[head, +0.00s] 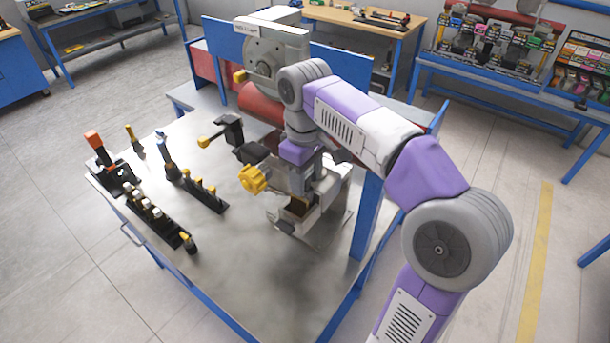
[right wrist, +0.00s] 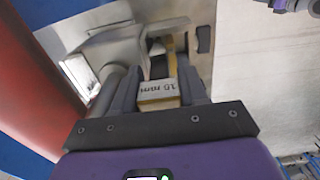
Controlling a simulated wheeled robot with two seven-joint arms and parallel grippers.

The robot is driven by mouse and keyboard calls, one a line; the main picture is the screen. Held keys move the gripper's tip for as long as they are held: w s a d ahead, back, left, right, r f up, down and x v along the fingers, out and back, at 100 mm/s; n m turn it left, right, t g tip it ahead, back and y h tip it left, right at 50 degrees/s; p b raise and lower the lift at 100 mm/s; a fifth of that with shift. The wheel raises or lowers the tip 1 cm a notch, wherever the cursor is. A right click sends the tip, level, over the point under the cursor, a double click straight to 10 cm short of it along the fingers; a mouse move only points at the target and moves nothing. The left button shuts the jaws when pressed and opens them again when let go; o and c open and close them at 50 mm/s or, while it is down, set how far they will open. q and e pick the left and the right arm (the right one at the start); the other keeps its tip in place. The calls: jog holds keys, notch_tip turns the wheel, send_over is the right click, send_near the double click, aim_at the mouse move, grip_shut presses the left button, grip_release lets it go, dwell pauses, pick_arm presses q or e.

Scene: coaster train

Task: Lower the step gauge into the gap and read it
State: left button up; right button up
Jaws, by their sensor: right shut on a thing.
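My right gripper (head: 303,178) is over the machine's metal block (head: 296,217) on the steel-topped table, pointing down. In the right wrist view the right gripper (right wrist: 160,78) is shut on the step gauge (right wrist: 158,91), a small block with a grey face marked "15 mm" and yellowish sides. The gauge sits between the two grey fingers, close to the grey metal parts of the machine (right wrist: 110,48). Its far end is hidden, and I cannot tell whether it is inside the gap. In the head view my arm and gripper hide the gauge. My left gripper is not in view.
A yellow knob (head: 252,179) sticks out left of the metal block. Black holders with yellow-topped tools (head: 203,190) stand on the table's left. The front of the table (head: 255,270) is clear.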

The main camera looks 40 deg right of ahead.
jog(key=shift+f+b, duration=0.5)
jog(key=shift+f, duration=0.55)
dwell(2.2)
jog(key=shift+r+p, duration=3.8)
jog(key=shift+r, duration=0.05)
jog(key=shift+r+p, duration=0.7)
jog(key=shift+r, duration=1.55)
